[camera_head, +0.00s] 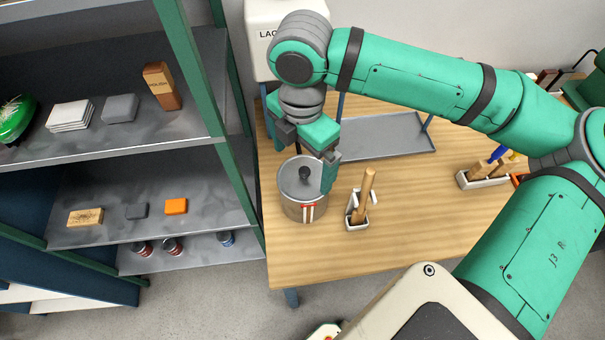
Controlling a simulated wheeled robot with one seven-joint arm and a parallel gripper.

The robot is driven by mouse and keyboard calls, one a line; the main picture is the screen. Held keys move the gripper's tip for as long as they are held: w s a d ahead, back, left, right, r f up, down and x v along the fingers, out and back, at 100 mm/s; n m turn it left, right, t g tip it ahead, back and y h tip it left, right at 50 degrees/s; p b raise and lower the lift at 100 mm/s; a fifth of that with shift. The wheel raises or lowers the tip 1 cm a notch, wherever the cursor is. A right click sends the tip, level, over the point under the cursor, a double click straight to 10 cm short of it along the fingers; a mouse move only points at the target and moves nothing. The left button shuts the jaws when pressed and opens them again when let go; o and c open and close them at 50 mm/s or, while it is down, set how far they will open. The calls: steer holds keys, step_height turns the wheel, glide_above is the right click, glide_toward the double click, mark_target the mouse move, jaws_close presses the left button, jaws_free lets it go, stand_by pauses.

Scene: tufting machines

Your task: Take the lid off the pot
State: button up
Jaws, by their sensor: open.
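A metal pot (304,212) stands on the left end of the wooden table. Its grey lid (290,188) is on it, with a dark knob (305,173) in the middle. My gripper (312,168) is over the lid, pointing down, with its jaws open. One green finger reaches down at the right side of the knob, overlapping the lid's right part in the picture. The other finger is not clearly seen, and I cannot tell whether either finger touches the knob or lid.
A small holder (357,221) with a wooden-handled tool stands just right of the pot. A grey tray (384,137) lies behind, and a tool box (484,178) is farther right. A shelf rack (209,142) stands close on the left. The table's front middle is clear.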

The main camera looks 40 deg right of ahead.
mark_target(303, 171)
steer(key=f, duration=0.4)
steer(key=shift+s, duration=0.2)
steer(key=shift+c, duration=0.3)
steer(key=c, duration=0.7)
steer(key=shift+o, duration=0.2)
steer(key=shift+w, duration=0.1)
